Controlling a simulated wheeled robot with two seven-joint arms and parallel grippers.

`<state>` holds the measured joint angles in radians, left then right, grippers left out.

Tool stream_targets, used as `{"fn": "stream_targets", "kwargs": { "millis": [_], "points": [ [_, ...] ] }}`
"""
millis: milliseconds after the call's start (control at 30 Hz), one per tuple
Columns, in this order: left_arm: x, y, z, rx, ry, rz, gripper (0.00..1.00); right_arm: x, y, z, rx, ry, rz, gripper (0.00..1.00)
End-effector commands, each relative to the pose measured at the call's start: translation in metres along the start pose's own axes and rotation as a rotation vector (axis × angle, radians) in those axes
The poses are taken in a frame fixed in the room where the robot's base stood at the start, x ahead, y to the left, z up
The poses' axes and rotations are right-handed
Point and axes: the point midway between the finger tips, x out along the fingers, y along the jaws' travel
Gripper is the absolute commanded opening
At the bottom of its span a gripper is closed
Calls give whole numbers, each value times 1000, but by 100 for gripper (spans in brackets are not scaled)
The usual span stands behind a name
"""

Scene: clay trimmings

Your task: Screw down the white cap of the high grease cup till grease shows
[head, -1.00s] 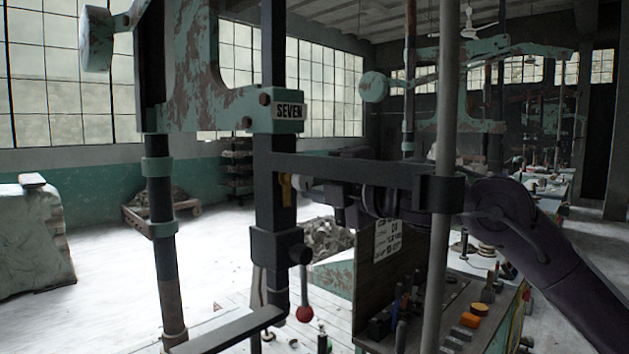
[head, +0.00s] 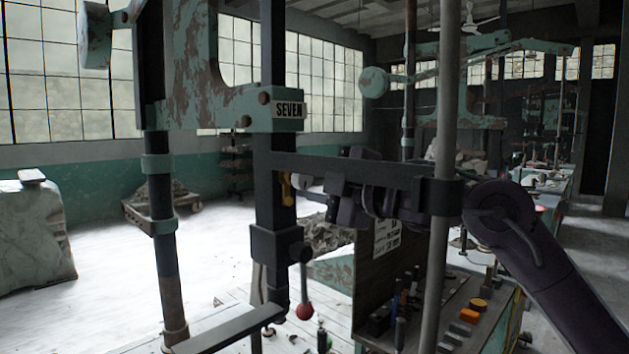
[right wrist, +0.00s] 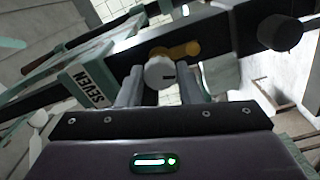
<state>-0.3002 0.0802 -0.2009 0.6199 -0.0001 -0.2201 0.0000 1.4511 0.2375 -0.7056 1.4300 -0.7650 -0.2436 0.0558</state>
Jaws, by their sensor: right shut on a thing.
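The white cap (right wrist: 159,73) shows in the right wrist view as a round face with a short dark mark right of its middle. It sits on the brass-yellow grease cup (right wrist: 178,50), which is fixed to the dark post. In the head view the grease cup (head: 286,188) is a small yellow piece on the post, with the white cap (head: 303,183) at its right. My right gripper (head: 316,190) reaches in from the right and is shut on the cap, one finger on each side. I cannot make out any grease. My left gripper is not in view.
A dark horizontal bar (head: 345,165) runs just above my right gripper to a grey upright rod (head: 442,110). A bench (head: 470,285) with small tools stands at the lower right.

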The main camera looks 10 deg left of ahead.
Motion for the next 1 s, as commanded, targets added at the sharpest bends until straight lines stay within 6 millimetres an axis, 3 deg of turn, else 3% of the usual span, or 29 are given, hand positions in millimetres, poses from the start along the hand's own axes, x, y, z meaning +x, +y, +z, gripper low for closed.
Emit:
{"fn": "stream_targets", "kwargs": {
  "millis": [200,233,400,733,1000],
  "points": [
    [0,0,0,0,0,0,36,0,0,0,0,0,-1,9],
    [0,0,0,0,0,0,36,0,0,0,0,-1,-1,33],
    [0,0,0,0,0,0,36,0,0,0,-1,0,-1,54],
    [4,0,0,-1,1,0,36,-4,-1,1,-1,0,1,54],
    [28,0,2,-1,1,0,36,-47,-4,2,-3,-1,3,54]
  ]
}}
